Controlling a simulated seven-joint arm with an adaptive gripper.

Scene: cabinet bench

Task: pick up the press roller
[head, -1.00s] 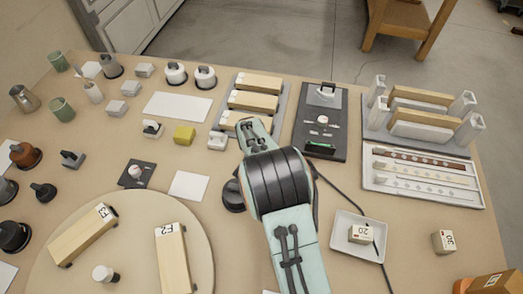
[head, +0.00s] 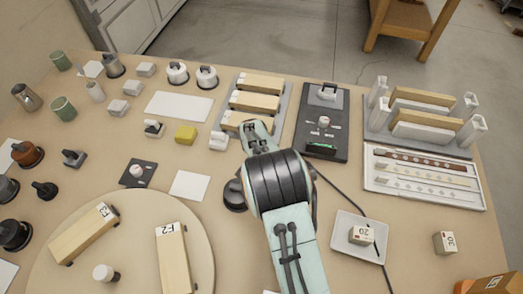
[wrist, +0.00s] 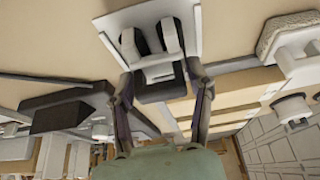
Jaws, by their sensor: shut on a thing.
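My gripper (wrist: 157,78) is shut on a dark block with a pale fitting, which I take to be the press roller (wrist: 163,90). One finger stands on each side of it in the wrist view. Two dark rounded parts show against a white plate-like surface just above the block, and I cannot tell whether they belong to it. In the head view my gripper (head: 257,134) is in front of the rack of wooden bars. My own wrist hides the held thing there, so I cannot tell whether it touches the table.
The rack (head: 284,112) lies just behind my gripper. A dark board (head: 337,139) is to its right. A white block with a handle (head: 218,141) and a yellow block (head: 186,134) are to its left. A dark round object (head: 234,196) is close to my arm. A white tray (head: 342,248) stands front right.

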